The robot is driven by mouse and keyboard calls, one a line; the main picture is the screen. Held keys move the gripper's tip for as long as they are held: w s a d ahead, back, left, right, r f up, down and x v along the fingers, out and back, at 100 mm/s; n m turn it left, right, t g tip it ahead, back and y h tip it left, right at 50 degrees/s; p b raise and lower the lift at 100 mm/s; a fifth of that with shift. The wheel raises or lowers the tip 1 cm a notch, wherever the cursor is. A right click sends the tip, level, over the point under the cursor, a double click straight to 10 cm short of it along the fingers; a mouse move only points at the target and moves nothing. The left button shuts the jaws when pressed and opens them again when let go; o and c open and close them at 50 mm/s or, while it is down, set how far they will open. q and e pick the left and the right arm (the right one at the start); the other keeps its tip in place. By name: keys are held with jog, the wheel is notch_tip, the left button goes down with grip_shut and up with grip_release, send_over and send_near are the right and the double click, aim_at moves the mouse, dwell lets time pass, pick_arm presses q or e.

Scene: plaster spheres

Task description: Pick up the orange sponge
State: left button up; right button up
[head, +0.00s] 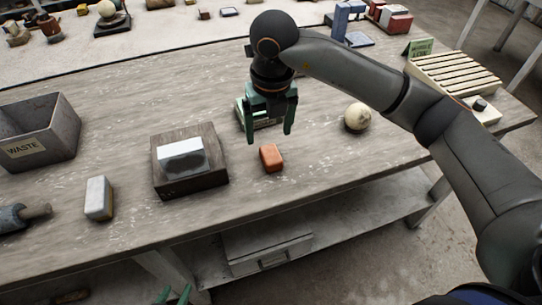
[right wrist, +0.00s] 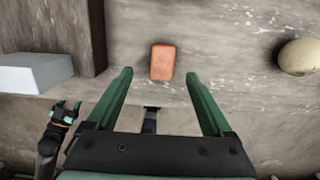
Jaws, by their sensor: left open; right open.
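The orange sponge (head: 271,158) lies on the worktable near its front edge, right of the dark square tray. In the right wrist view the sponge (right wrist: 162,62) sits centred, just beyond the fingertips. My right gripper (head: 269,137) is open and empty, pointing down above and slightly behind the sponge in the head view. In the right wrist view its green fingers (right wrist: 159,74) are spread wider than the sponge, with nothing between them. Only the green fingertips of my left gripper (head: 173,295) show at the bottom edge, below the table; it also shows in the right wrist view (right wrist: 66,106), open and empty.
A dark tray (head: 160,186) with a grey-white block (head: 181,155) stands left of the sponge, and a pale sphere (head: 357,117) right. A whitish block (head: 99,198) and a waste bin (head: 68,143) are further left. Bare tabletop surrounds the sponge.

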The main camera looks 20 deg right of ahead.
aim_at(271, 154)
notch_tip(271, 154, down, 3)
jog(key=shift+w+r, duration=0.1)
jog(key=shift+w, duration=0.05)
jog(key=f, duration=0.4)
jog(key=shift+s+d+f, duration=0.2)
jog(key=shift+d, duration=0.05)
jog(key=shift+w+f, duration=0.1)
jog(key=shift+f, duration=0.3)
grip_shut()
